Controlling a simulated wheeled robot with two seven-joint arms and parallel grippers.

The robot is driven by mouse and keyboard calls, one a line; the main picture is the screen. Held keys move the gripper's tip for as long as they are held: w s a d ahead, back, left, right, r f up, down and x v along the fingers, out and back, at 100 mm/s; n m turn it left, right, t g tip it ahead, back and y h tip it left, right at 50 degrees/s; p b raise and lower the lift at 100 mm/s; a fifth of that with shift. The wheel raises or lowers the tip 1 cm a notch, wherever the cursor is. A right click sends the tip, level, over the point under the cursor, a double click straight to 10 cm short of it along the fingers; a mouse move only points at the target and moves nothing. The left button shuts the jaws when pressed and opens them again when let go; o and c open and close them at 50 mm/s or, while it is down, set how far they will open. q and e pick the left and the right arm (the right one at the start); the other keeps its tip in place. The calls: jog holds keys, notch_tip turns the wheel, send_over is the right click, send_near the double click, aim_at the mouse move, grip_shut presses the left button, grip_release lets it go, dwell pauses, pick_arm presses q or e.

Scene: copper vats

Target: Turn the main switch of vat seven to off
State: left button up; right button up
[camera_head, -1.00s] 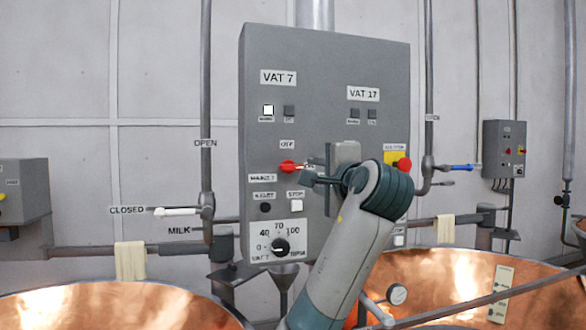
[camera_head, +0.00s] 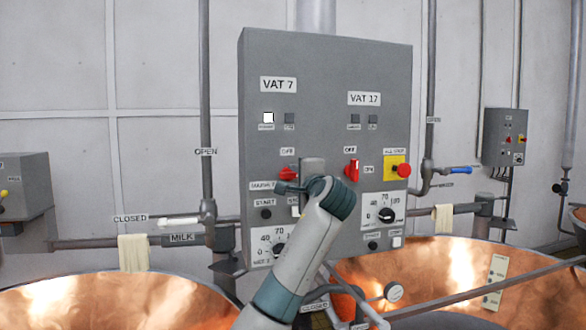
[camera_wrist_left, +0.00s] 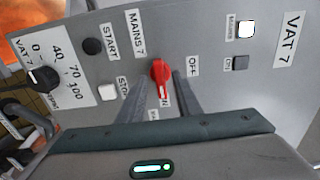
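The control panel (camera_head: 325,75) has the red main switch of vat seven (camera_head: 288,173), labelled MAINS 7, on its left half. Its handle lies sideways; in the left wrist view the red switch (camera_wrist_left: 161,72) points to the ON label, with the OFF label (camera_wrist_left: 193,67) to its side. My left gripper (camera_head: 286,187) is at the switch and partly covers it. In the left wrist view my left gripper (camera_wrist_left: 158,98) is open, one finger on each side of the handle; I cannot tell if they touch it. The white lamp (camera_head: 268,117) under VAT 7 is lit. My right gripper is out of view.
The similar VAT 17 switch (camera_head: 352,170) stands upright at OFF. A red stop button (camera_head: 403,170) on yellow is at the right. The START button (camera_wrist_left: 92,46) and dial (camera_wrist_left: 42,78) are close by. Copper vats (camera_head: 110,305) and pipes (camera_head: 207,80) surround the panel.

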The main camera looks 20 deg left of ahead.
pick_arm(q)
jog(key=shift+x, duration=0.85)
grip_shut()
jog(key=shift+f, duration=0.1)
jog(key=n+b, duration=1)
jog(key=n, duration=0.8)
jog(key=shift+f, duration=0.1)
dwell(0.3)
